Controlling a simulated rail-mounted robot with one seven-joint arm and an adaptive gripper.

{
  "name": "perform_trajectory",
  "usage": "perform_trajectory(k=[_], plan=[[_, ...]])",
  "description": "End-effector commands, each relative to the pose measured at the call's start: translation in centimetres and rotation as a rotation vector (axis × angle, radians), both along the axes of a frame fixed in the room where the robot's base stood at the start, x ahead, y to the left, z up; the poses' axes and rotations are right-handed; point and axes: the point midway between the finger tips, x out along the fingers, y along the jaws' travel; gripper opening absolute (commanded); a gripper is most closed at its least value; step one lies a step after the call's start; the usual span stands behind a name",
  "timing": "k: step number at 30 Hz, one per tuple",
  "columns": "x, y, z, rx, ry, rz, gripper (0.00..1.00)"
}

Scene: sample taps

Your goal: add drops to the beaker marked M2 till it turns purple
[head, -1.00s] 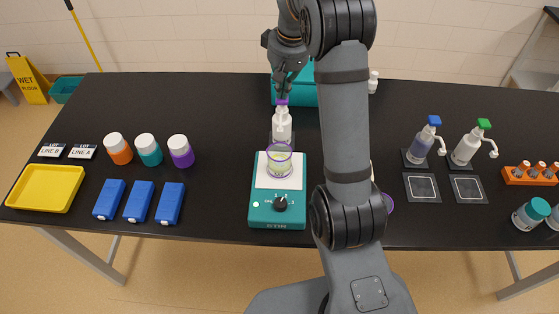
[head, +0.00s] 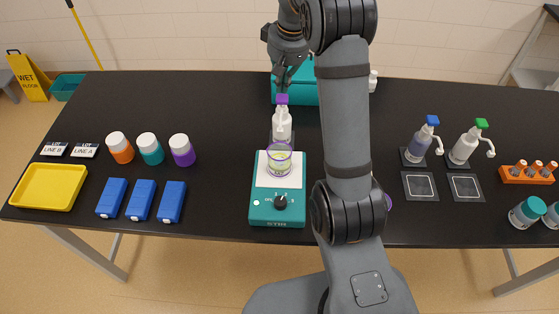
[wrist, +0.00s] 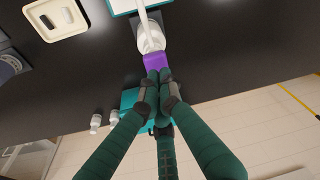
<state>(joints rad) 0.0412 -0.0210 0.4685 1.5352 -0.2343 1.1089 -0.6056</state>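A clear beaker (head: 279,161) with a purple rim and pale yellow-green liquid stands on the white plate of a teal stirrer (head: 277,208). I cannot read a mark on it. Behind it stands a white pump bottle (head: 282,124) with a purple pump head (head: 282,100), which also shows in the wrist view (wrist: 155,61). My gripper (head: 282,84) is just above this head. In the wrist view its fingertips (wrist: 158,77) are together with nothing between them, right at the purple head. I cannot tell whether they touch it.
Blue-topped (head: 419,142) and green-topped (head: 466,144) pump bottles stand at right. A teal box (head: 298,94) is behind my gripper. Several capped bottles (head: 151,150), blue blocks (head: 142,200) and a yellow tray (head: 48,187) are at left. My arm partly hides another purple-rimmed vessel (head: 388,203).

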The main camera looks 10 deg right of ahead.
Motion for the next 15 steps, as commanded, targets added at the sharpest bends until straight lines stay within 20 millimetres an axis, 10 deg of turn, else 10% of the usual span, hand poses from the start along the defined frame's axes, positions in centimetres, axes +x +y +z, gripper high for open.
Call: perform_trajectory(k=[15], plan=[[0.0, 0.0, 5.6, -0.001, -0.001, 0.001, 0.00]])
